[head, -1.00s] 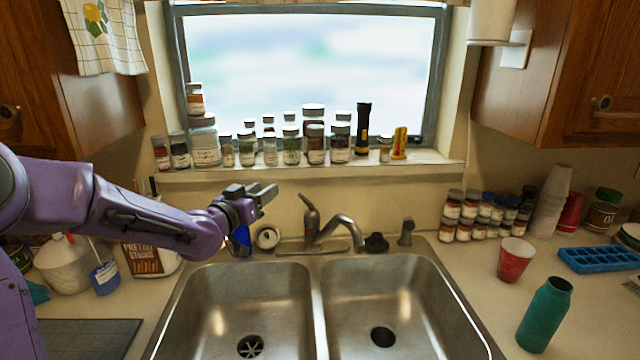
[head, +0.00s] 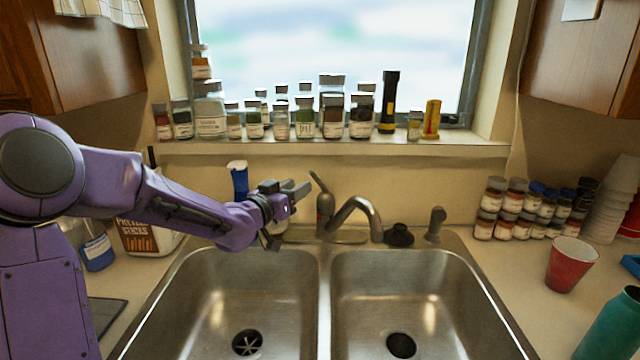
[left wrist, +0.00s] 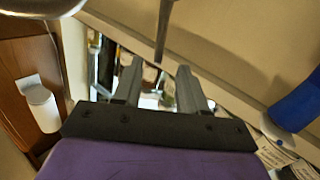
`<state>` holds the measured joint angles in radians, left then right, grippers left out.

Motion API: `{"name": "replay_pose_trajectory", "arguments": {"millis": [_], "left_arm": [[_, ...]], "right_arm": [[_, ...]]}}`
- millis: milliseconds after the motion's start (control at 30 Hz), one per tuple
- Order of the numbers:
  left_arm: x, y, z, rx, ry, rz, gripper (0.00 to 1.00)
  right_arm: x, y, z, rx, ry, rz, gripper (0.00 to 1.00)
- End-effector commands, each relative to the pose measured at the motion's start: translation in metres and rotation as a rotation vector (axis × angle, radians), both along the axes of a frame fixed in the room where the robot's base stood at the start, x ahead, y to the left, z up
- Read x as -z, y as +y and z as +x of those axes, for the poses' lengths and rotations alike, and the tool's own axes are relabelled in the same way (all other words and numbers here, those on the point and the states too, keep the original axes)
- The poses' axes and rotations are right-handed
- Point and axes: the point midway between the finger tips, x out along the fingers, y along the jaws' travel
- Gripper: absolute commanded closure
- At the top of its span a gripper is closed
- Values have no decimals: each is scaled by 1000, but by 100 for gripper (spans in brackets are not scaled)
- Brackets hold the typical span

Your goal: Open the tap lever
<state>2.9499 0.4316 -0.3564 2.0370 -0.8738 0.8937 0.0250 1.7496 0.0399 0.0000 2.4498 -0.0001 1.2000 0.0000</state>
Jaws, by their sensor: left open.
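The metal tap (head: 326,207) stands behind the double sink, with its spout (head: 358,208) curving right. Its thin lever (head: 319,182) points up and tilts left. My left gripper (head: 299,189) is open and empty, just left of the lever and roughly level with it. In the left wrist view the open fingers (left wrist: 161,85) point upward in the picture. A thin dark bar, which looks like the lever (left wrist: 164,30), comes down from the top edge towards the gap between them. My right gripper is out of view.
Several spice jars (head: 304,117) and a flashlight (head: 389,103) line the window sill above the tap. A blue bottle (head: 239,182) stands behind my left forearm. A black stopper (head: 399,234) and a sprayer (head: 435,224) are right of the tap. Both sink basins are empty.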

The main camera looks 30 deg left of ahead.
Motion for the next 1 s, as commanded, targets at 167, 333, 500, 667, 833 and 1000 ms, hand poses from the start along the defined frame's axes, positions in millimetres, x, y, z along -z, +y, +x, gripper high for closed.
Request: {"name": "replay_pose_trajectory", "arguments": {"millis": [167, 333, 500, 667, 833, 1000], "left_arm": [[-3, 0, 31, 0, 2, 0, 58], [-4, 0, 70, 0, 2, 1, 58], [-3, 0, 96, 0, 1, 0, 58], [-1, -1, 103, 1, 0, -1, 58], [-1, -1, 103, 2, 0, -1, 58], [-1, -1, 103, 2, 0, -1, 100]], "right_arm": [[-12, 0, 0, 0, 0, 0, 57], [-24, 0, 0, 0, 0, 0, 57], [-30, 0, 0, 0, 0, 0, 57], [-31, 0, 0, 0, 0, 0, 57], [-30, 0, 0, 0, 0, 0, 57], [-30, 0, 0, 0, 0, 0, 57]]}}
